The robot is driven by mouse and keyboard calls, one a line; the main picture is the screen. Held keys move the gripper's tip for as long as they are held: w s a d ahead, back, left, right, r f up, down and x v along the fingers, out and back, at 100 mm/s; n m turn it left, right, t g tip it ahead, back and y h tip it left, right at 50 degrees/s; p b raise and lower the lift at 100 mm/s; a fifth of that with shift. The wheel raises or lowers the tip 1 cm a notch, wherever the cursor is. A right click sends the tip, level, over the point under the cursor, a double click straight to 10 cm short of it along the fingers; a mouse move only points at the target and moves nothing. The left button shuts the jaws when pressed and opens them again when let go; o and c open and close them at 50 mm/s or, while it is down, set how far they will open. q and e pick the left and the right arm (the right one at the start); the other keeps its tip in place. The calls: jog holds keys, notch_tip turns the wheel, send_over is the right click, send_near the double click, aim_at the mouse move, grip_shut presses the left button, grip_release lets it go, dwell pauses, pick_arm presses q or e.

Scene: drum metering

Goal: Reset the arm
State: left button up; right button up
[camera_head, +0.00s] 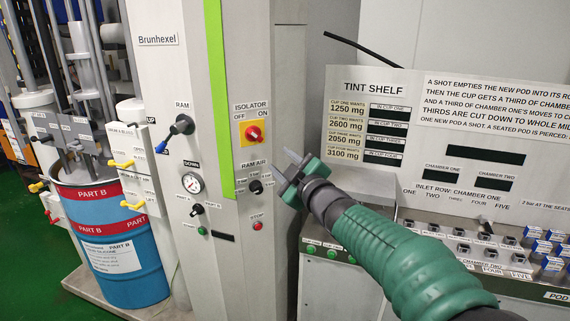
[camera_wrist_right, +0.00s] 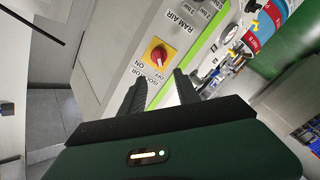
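My right gripper (camera_head: 287,168) reaches in from the lower right in the head view, in front of the grey cabinet. In the right wrist view its two dark fingers (camera_wrist_right: 160,88) stand apart with nothing between them. The red isolator knob (camera_head: 254,133) on its yellow plate is to the left of and above the gripper in the head view. In the wrist view the knob (camera_wrist_right: 157,58) shows beyond the fingertips, apart from them. My left gripper is not in view.
The cabinet (camera_head: 205,260) carries a black RAM lever (camera_head: 178,130), a gauge (camera_head: 192,183) and small knobs. A blue PART B drum (camera_head: 120,250) stands at left. At right are the tint shelf panel (camera_head: 390,88) and several pods (camera_head: 541,248).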

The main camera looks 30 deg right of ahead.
jog(key=s+a+f+m+g, duration=0.2)
jog(key=s+f+g, duration=0.1)
jog(key=f, duration=0.5)
jog(key=s+a+f+m+g, duration=0.2)
jog(key=s+f, duration=0.1)
jog(key=f, duration=0.5)
jog(key=s+a+f+m+g, duration=0.2)
jog(key=s+f+g, duration=0.1)
jog(key=f, duration=0.5)
jog(key=s+a+f+m+g, duration=0.1)
jog(key=s+a+f+g, duration=0.2)
jog(key=s+f, duration=0.4)
jog(key=s+a+f+m+g+y, duration=0.1)
jog(key=s+a+f+g, duration=0.3)
jog(key=s+f, duration=0.3)
jog(key=s+a, duration=0.1)
jog(key=s, duration=0.4)
jog(key=shift+s+f, duration=0.15)
jog(key=shift+s, duration=0.15)
